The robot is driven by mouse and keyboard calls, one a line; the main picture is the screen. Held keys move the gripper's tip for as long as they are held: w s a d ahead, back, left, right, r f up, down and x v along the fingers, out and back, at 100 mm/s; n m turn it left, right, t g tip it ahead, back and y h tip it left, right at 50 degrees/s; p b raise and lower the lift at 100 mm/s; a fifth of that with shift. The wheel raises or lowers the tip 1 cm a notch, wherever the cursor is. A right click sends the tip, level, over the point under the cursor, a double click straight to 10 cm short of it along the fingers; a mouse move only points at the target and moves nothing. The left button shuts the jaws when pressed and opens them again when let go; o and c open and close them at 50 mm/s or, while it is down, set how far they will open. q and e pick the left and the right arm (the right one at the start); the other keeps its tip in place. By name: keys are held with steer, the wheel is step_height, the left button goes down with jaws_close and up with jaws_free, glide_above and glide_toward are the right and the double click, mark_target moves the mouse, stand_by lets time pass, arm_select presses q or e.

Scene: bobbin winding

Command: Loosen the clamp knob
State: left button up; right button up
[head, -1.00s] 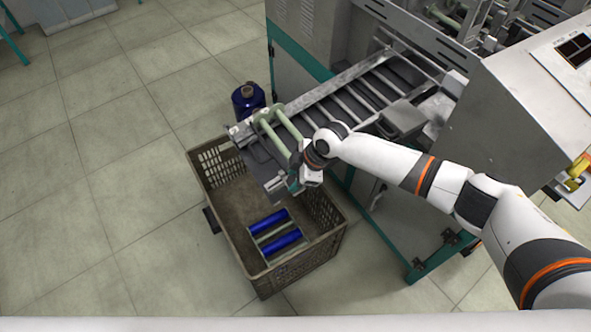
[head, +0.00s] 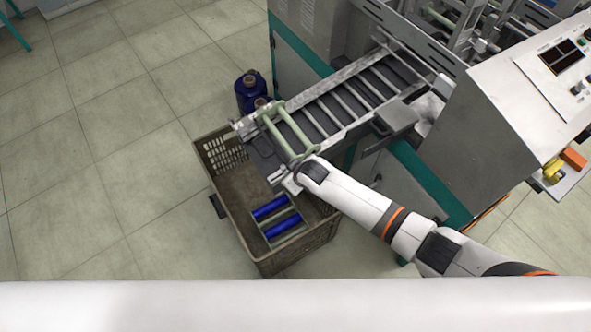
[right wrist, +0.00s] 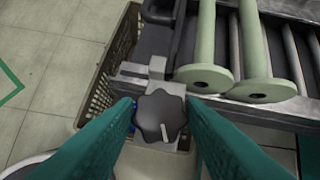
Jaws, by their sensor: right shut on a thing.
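The dark, lobed clamp knob (right wrist: 160,118) has a white mark line and sits at the outer end of a metal clamp bar (right wrist: 140,84). My right gripper (right wrist: 160,108) has its two teal fingers on either side of the knob and is shut on it. In the head view my right wrist covers the knob at the front corner of the roller chute (head: 335,107). Two pale green empty bobbins (right wrist: 205,40) lie across the end of the chute beside the clamp. My left gripper is not in view.
A brown plastic crate (head: 262,262) stands on the floor under the chute end, holding blue wound bobbins (head: 270,207). Blue spools (head: 250,97) stand behind it. The grey machine (head: 505,110) fills the right.

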steer(key=shift+m, duration=0.4)
steer(key=o, duration=0.7)
steer(key=p+v, duration=0.1)
steer(key=v, duration=1.1)
steer(key=shift+s+a, duration=0.1)
steer(key=shift+a, duration=0.1)
